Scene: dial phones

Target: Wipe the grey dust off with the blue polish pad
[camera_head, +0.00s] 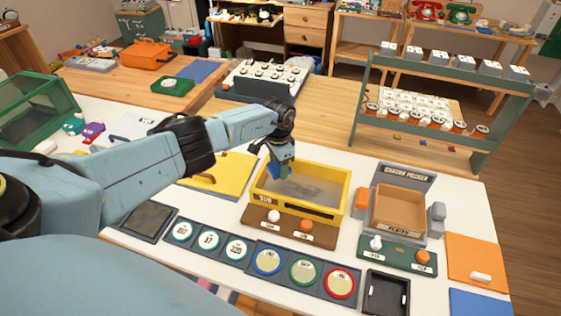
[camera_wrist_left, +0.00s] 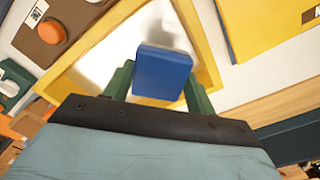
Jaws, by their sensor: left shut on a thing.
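A yellow open box (camera_head: 344,192) stands on the white table, with a brown front panel (camera_head: 290,233) carrying a white and an orange knob. Dark grey dust (camera_head: 308,190) lies smeared on the box floor. My left gripper (camera_head: 280,172) reaches down over the box's left rear part, shut on the blue polish pad (camera_head: 272,171). In the left wrist view the pad (camera_wrist_left: 163,73) sits between the green fingers, over a pale, bright box floor. I cannot tell whether the pad touches the floor. My right gripper is not in view.
A yellow panel (camera_head: 222,180) lies left of the box. A machine with a brown tray (camera_head: 398,210) stands to its right. A row of round coloured buttons (camera_head: 303,271) lies in front. A green rack (camera_head: 430,130) with spools stands behind right.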

